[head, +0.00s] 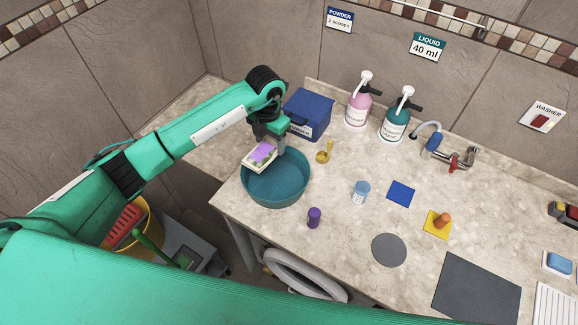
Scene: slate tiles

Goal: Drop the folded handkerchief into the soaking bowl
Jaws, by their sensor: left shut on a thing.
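The soaking bowl (275,188) is a round teal bowl standing near the left front edge of the stone counter. My left gripper (267,146) comes in from the upper left and is shut on the folded handkerchief (257,157), which is cream with a purple patch. The handkerchief is over the back left part of the bowl's rim. I cannot tell how far above the rim it is. The gripper hides part of the handkerchief. The bowl's visible inside is plain teal. My right gripper is not in view.
A blue box (308,114) stands just behind the bowl. A yellow scoop (323,152), a purple bottle (314,217) and a clear blue cup (360,191) stand to its right. Pink (358,108) and teal (396,122) pump bottles stand at the back. A yellow bucket (150,222) is below left.

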